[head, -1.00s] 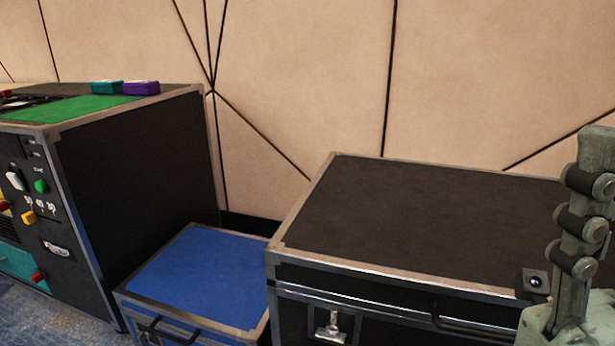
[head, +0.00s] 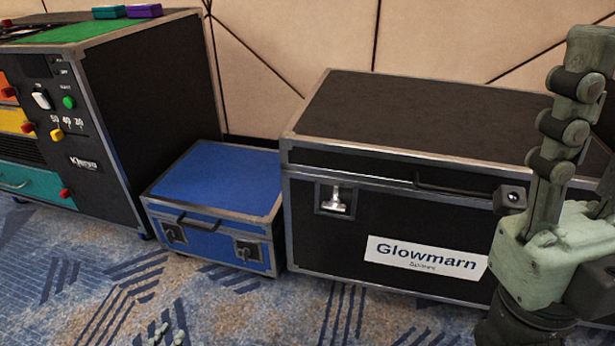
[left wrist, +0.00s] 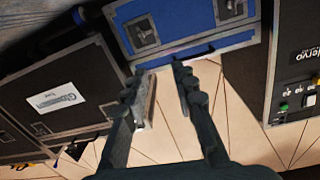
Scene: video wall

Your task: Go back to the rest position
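My left gripper (head: 166,334) shows only as small fingertips at the bottom edge of the head view, in front of the blue case. In the left wrist view its two fingers (left wrist: 158,72) stand apart with nothing held between them. My right gripper (head: 585,60) rises at the right edge of the head view, fingers up, in front of the large black case. It is seen from the side and its fingers overlap, so its opening cannot be told.
A blue case (head: 215,180) stands between a black rack (head: 150,90) and a black case labelled Glowmarn (head: 400,190), against a panelled wall. Teal (head: 109,12) and purple (head: 144,10) boxes lie on the rack. Patterned carpet (head: 240,310) in front is clear.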

